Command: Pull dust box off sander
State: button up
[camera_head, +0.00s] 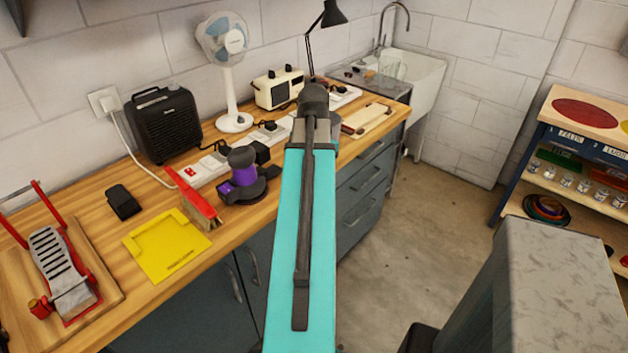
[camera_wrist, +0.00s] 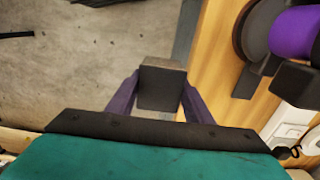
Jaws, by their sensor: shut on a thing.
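The purple and black sander (camera_head: 243,178) stands on the wooden bench. It also shows at the upper right of the wrist view (camera_wrist: 290,32). In the wrist view, my gripper (camera_wrist: 160,84) is shut on a dark, box-shaped piece, which I take to be the dust box (camera_wrist: 160,92). Its purple fingers press on opposite sides. A clear gap separates the box from the sander, and it is seen over the floor beside the bench edge. In the head view, my arm hides the gripper and the held box.
A white power strip (camera_head: 203,170) runs behind. A fan (camera_head: 232,75) and black heater (camera_head: 163,123) stand at the wall. Floor (camera_head: 420,225) is open in front.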

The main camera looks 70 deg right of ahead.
jog(key=shift+r+p, duration=1.55)
jog(key=shift+r, duration=0.4)
